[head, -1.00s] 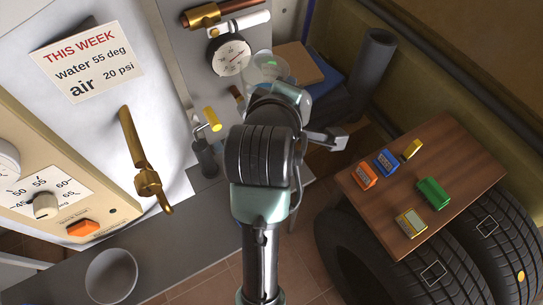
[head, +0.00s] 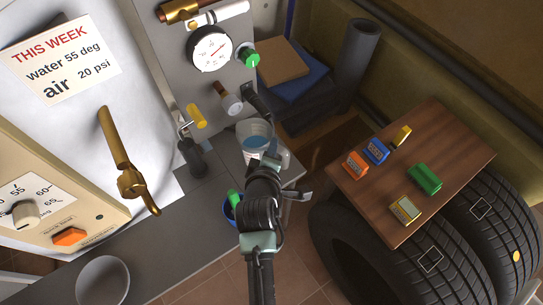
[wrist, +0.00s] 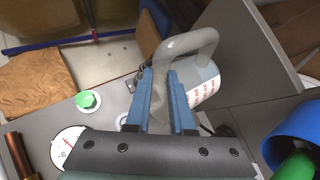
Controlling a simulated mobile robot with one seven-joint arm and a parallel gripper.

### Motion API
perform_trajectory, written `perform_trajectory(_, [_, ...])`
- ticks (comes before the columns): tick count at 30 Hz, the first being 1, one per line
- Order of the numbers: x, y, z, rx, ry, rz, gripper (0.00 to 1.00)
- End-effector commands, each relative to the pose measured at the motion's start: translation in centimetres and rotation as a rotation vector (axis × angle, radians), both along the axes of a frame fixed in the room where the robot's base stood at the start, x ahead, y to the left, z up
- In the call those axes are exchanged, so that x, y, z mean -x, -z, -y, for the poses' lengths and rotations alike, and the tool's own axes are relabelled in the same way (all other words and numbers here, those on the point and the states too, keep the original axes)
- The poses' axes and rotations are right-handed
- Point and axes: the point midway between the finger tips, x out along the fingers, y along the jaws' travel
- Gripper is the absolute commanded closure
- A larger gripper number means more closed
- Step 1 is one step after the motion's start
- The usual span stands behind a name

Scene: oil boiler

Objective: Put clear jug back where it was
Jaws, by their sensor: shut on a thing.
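The clear jug (head: 254,130) looks upright in the head view, above or at the grey bench near the wall panel; whether its base touches anything I cannot tell. My gripper (head: 277,160) is at its near right side. In the wrist view the blue fingers of my gripper (wrist: 163,92) are shut on the handle of the jug (wrist: 206,80). A red-printed label shows on the jug's body. My gripper hides part of the jug in both views.
A blue container (head: 229,208) with a green item stands on the grey bench (head: 185,228), close to my arm. A black-handled tap (head: 257,99) and pressure gauge (head: 210,48) are behind the jug. A wooden board (head: 455,160) with small coloured boxes lies on tyres at right.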

Motion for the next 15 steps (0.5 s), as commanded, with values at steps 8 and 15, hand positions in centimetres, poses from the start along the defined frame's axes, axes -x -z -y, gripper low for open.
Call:
perform_trajectory(8, [-0.1, 3.4, 0.0, 0.000, -0.001, 0.001, 1.00])
perform_trajectory(15, [-0.1, 3.4, 0.0, -0.001, -0.001, 0.003, 1.00])
